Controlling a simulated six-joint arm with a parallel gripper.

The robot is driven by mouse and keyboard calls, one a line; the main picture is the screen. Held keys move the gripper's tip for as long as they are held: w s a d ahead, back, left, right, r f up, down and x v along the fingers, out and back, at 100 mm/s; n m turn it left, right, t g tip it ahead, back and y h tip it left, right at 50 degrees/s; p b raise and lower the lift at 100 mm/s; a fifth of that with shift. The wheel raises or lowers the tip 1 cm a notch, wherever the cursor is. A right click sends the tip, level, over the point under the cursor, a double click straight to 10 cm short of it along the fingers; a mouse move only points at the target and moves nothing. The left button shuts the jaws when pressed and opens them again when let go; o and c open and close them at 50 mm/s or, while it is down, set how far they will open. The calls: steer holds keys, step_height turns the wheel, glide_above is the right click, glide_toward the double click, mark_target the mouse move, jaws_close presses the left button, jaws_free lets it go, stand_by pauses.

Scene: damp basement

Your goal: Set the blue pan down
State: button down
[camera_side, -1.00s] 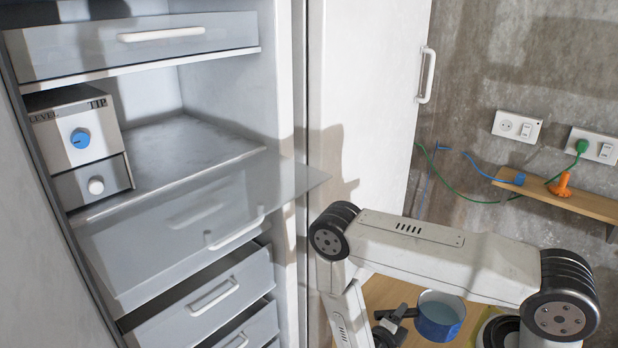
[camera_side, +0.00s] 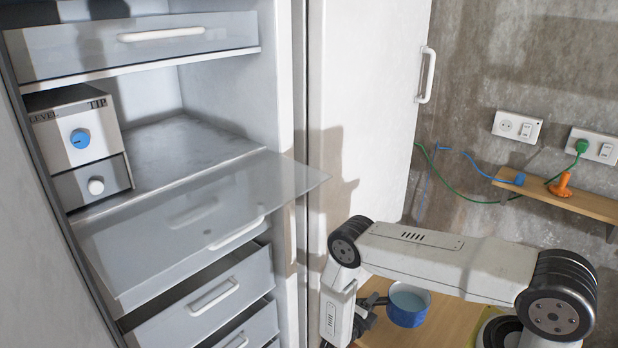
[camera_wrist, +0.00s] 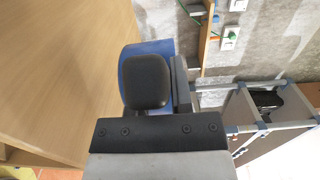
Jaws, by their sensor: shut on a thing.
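The blue pan (camera_side: 407,317) is at the lower right of the side view, against the wooden tabletop (camera_side: 455,330). Its rim faces up, and it looks about level and empty. My gripper (camera_side: 368,313) is to the left of the pan, shut on its handle, which is mostly hidden by the jaws. In the wrist view, part of the blue pan (camera_wrist: 150,47) shows behind the dark finger of my gripper (camera_wrist: 163,82), with the tabletop (camera_wrist: 60,70) to the left. I cannot tell whether the pan's base touches the wood.
An open cabinet with drawers (camera_side: 212,297) pulled out fills the left; a grey box with a blue knob (camera_side: 82,138) stands inside. Its white door (camera_side: 365,110) stands beside my arm. A wall shelf (camera_side: 560,197) holds an orange plug (camera_side: 562,185). Bare tabletop lies around the pan.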

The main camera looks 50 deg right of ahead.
steer(key=shift+w+d+f, duration=0.2)
steer(key=shift+w+f, duration=0.35)
steer(key=shift+f, duration=0.1)
steer(key=shift+w+d+f, duration=0.2)
steer(key=shift+w+f, duration=0.3)
steer(key=shift+f, duration=0.15)
steer(key=shift+w+f, duration=0.1)
steer(key=shift+w+d+f, duration=0.15)
steer(key=shift+w+f, duration=0.1)
steer(key=shift+f, duration=1.6)
steer(key=shift+f, duration=0.1)
steer(key=c, duration=0.5)
jaws_free()
steer(key=shift+f, duration=0.1)
